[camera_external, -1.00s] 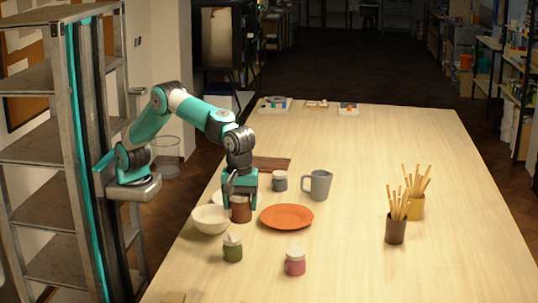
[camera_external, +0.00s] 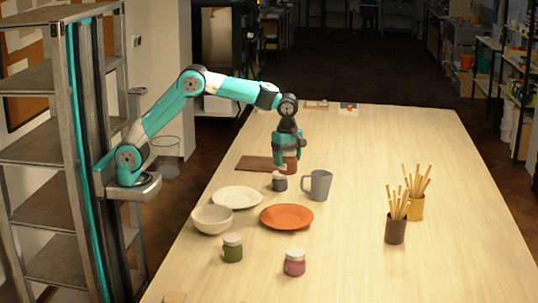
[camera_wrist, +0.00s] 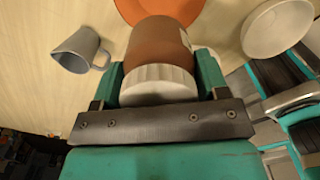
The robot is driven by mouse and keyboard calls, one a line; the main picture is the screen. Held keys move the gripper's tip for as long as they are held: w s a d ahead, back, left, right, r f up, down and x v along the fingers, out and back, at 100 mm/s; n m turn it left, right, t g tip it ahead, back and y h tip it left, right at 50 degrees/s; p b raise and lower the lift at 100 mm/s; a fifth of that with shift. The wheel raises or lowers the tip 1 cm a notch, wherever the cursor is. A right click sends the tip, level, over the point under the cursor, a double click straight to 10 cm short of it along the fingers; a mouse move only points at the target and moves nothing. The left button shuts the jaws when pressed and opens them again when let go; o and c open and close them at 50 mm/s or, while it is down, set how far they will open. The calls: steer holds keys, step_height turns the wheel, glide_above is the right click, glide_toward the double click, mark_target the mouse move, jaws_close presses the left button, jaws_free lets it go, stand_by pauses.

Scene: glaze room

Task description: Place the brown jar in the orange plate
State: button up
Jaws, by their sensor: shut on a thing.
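The brown jar (camera_external: 290,165) with a white lid is held between the fingers of my gripper (camera_external: 287,160), which is shut on it. In the external view it is raised above the table, beyond the grey jar and the mug in the picture. The wrist view shows the jar (camera_wrist: 158,55) between the two teal fingers of my gripper (camera_wrist: 158,85), lid toward the palm. The orange plate (camera_external: 286,217) lies empty on the table, nearer the camera than the jar. In the wrist view the plate (camera_wrist: 195,8) shows partly behind the jar.
A grey mug (camera_external: 319,185) and a grey jar (camera_external: 279,182) stand just behind the plate. A white plate (camera_external: 237,197) and a white bowl (camera_external: 211,219) are left of it. A green jar (camera_external: 232,249) and pink jar (camera_external: 295,262) stand in front. The right side holds stick-filled cups (camera_external: 396,228).

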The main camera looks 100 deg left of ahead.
step_height(320, 180, down, 18)
steer(key=p, duration=0.3)
steer(key=shift+f, duration=0.1)
steer(key=shift+f, duration=0.15)
steer(key=o, duration=1.1)
step_height(320, 180, up, 12)
steer(key=b, duration=0.3)
steer(key=s+a+r+m+y, duration=0.1)
steer(key=s+a+r+m, duration=0.25)
steer(key=s, duration=0.35)
steer(key=s+a+r+m+y, duration=0.1)
steer(key=s+a+r+m, duration=0.1)
steer(key=s+m, duration=0.35)
steer(key=s+a+r+m, duration=0.2)
steer(key=s+a+r, duration=0.1)
steer(key=s, duration=0.5)
steer(key=s+m, duration=0.3)
steer(key=s, duration=0.2)
steer(key=s+a+m+y, duration=0.1)
steer(key=s+m, duration=0.2)
steer(key=s, duration=0.3)
steer(key=s+a+m+y, duration=0.1)
steer(key=s+m, duration=0.2)
steer(key=s, duration=0.2)
steer(key=shift+s+a+f, duration=0.1)
steer(key=shift+s+f, duration=0.05)
steer(key=shift+f, duration=0.15)
